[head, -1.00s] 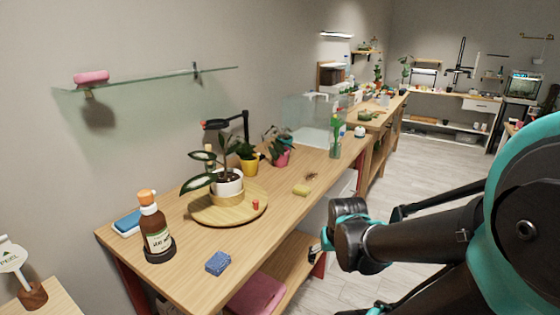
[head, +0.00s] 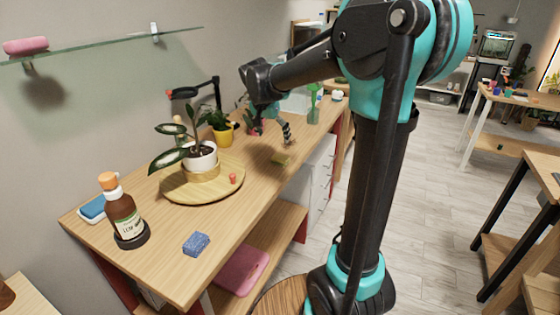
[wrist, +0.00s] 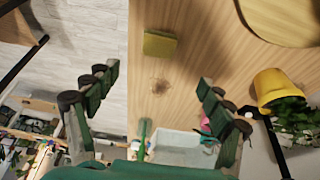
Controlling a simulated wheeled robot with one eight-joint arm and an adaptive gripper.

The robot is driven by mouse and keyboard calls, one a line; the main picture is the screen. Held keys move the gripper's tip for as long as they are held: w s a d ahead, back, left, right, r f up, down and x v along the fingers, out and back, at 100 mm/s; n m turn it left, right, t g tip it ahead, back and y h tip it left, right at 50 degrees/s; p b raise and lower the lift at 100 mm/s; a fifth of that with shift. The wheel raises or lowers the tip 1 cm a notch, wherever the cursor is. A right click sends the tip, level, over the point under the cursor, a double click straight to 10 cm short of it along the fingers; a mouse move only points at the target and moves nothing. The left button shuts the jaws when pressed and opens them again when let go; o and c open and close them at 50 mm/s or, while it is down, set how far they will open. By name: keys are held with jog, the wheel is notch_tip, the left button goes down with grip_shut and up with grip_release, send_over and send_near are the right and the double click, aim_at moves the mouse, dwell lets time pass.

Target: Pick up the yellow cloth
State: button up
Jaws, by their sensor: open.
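The yellow cloth (head: 280,160) is a small folded block lying flat on the wooden bench, close to its front edge. It also shows in the wrist view (wrist: 159,44), at the upper middle, past the fingertips. My gripper (head: 288,138) points down above the bench near the cloth in the head view. In the wrist view my gripper (wrist: 158,78) has its two green fingers spread wide with nothing between them, and does not touch the cloth.
A round wooden board (head: 182,190) with a potted plant stands left of the cloth. A yellow pot (wrist: 275,85) and a glass tank (wrist: 178,148) are nearby. A blue sponge (head: 196,243) and brown bottle (head: 124,217) are at the near end. Bare wood surrounds the cloth.

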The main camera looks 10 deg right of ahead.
aim_at(280, 157)
jog(key=x, duration=1.2)
jog(key=shift+s, duration=0.25)
jog(key=c, duration=1.1)
